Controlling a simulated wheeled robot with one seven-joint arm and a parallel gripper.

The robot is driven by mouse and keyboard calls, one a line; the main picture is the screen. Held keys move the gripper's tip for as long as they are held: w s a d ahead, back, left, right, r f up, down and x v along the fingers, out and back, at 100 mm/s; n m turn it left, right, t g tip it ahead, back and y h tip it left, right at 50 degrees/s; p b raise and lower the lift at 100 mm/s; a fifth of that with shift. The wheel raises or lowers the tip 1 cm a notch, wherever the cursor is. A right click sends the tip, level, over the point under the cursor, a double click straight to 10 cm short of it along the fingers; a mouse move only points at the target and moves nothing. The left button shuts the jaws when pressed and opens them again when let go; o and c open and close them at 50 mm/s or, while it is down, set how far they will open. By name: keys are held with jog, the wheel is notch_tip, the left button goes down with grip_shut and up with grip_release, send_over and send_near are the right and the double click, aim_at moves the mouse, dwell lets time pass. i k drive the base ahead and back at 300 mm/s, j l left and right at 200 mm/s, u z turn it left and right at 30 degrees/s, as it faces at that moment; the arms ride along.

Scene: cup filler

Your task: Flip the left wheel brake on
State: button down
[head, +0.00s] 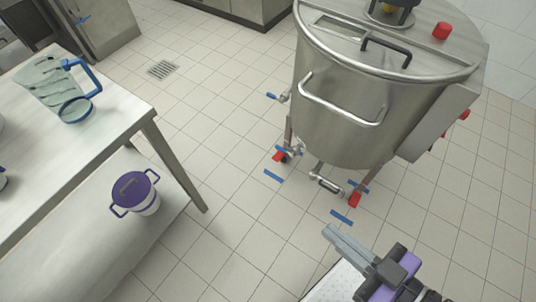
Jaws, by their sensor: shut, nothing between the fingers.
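A large steel vat (345,120) stands on wheeled legs on the tiled floor. A small red brake pedal (278,157) shows at its left front wheel, low near the floor. Another red pedal (355,200) shows at its right front wheel. Whether each pedal is up or down is too small to tell. My gripper (331,233) is at the lower right, shut and empty. In the picture it is below and to the right of the left pedal, apart from both pedals.
Blue tape marks (273,176) lie on the floor by the wheels. A steel table (130,130) with a jug (62,90) stands left. Floor between table and vat is clear.

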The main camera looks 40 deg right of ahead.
aim_at(279, 155)
jog(key=i+j+z, duration=0.1)
jog(key=i+j, duration=0.15)
jog(key=i, duration=0.25)
jog(key=i+j+z, duration=0.1)
jog(key=i+j, duration=0.15)
jog(key=i, duration=0.2)
jog(key=i+j, duration=0.3)
jog(key=i, duration=0.2)
jog(key=z, duration=0.05)
